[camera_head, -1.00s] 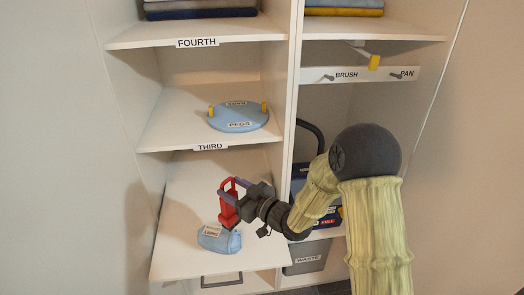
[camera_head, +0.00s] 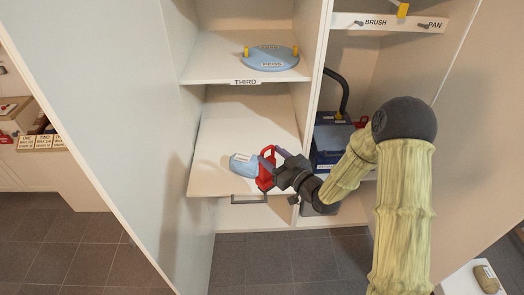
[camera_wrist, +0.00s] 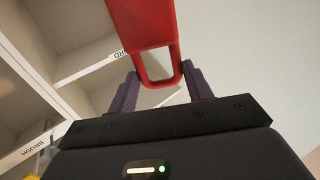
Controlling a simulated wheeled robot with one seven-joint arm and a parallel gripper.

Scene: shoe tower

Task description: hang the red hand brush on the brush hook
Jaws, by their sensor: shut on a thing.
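My gripper (camera_head: 273,164) is shut on the red hand brush (camera_head: 265,178), at the front right of the lower left shelf, just right of a blue bundle. In the wrist view the red brush (camera_wrist: 143,25) runs up from between the two purple fingers of my gripper (camera_wrist: 160,84), its looped end between them. Whether the brush touches the shelf is unclear. The brush hook (camera_head: 359,23) is a small dark peg beside the BRUSH label on a white rail, up and to the right of my gripper. The BRUSH label also shows at the wrist view's lower left.
The blue bundle (camera_head: 245,164) lies on the pull-out shelf (camera_head: 212,180). A blue peg disc (camera_head: 271,58) sits on the THIRD shelf above. An upright divider (camera_head: 313,80) separates the shelves from the right bay, which holds a blue box (camera_head: 330,140). The PAN peg (camera_head: 420,27) is farther right.

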